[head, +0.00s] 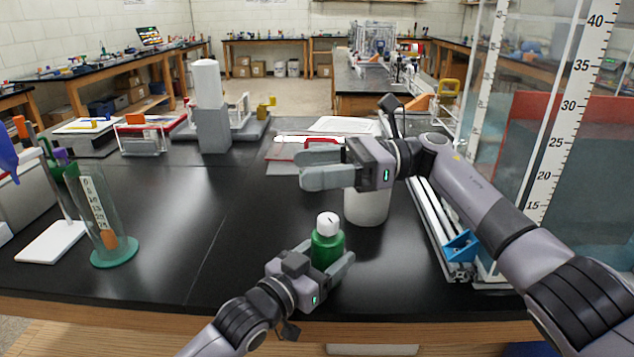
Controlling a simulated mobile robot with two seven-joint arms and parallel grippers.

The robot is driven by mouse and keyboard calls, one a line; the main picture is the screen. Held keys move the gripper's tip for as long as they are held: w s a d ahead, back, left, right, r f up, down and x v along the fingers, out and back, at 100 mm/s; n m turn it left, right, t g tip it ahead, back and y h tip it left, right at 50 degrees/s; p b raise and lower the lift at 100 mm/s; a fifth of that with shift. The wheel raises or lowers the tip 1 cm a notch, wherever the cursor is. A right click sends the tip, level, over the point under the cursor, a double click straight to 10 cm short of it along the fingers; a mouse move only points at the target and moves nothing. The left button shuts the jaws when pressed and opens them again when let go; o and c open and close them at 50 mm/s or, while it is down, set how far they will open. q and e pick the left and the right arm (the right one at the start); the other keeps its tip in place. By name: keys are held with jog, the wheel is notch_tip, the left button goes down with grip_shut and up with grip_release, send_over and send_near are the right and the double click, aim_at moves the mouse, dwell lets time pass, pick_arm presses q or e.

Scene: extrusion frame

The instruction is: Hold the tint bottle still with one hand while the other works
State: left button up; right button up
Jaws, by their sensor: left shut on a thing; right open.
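The tint bottle (326,247) is green with a white cap (328,224) and stands upright near the front edge of the black table. My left gripper (325,262) is shut on the bottle, with its fingers around the lower body. My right gripper (318,170) is open and empty. It is above and behind the bottle in the picture, apart from the cap. A white cylindrical container (367,208) stands behind the bottle, partly hidden under my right gripper.
A clear cylinder with a scale (98,210) stands on a green base at the left. A large clear tank with a ruler (560,110) and an aluminium extrusion frame (436,225) with a blue bracket (461,246) are at the right. The table's left middle is clear.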

dwell(0.3)
jog(key=m+t+h, duration=0.9)
jog(key=m+t, duration=0.6)
jog(key=t, duration=0.5)
send_near(333, 224)
jog(key=shift+x, duration=5.9)
jog(key=c, duration=1)
